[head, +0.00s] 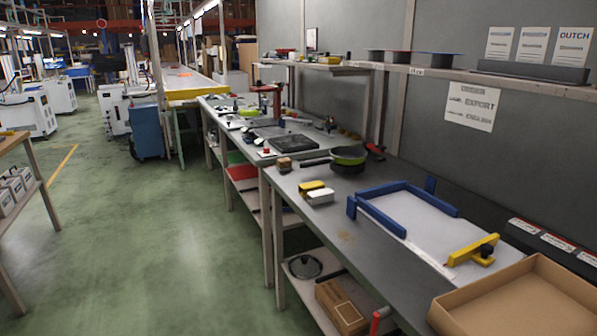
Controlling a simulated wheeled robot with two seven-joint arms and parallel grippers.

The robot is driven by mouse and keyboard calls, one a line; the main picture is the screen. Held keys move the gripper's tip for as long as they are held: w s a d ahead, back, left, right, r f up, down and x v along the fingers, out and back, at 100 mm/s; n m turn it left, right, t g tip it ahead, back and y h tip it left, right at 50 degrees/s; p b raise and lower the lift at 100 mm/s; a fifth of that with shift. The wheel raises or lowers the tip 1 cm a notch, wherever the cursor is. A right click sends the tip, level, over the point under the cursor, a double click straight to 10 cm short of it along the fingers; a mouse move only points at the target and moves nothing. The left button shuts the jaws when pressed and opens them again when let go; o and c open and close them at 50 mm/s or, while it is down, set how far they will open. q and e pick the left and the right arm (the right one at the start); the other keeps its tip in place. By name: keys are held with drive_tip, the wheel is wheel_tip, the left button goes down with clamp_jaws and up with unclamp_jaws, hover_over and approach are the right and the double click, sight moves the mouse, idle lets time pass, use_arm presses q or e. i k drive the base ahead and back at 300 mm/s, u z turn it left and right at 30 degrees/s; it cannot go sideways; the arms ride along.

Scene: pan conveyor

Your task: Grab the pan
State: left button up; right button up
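Neither of my grippers shows in the head view. Nothing is seen touching the pan.
Beside the pan lie a red and black tool (375,150), a brown block (284,163) and yellow and white blocks (318,196). Nearer are a blue frame (381,214), a yellow bar (472,249) and an open cardboard box (520,296). The green floor (170,240) left of the bench is clear.

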sight(345, 155)
drive_tip(key=u, duration=3.5)
drive_tip(key=i, duration=0.15)
drive_tip(key=z, duration=2)
drive_tip(key=i, duration=2.35)
drive_tip(key=z, duration=1.15)
drive_tip(key=i, duration=1.1)
drive_tip(key=z, duration=1.2)
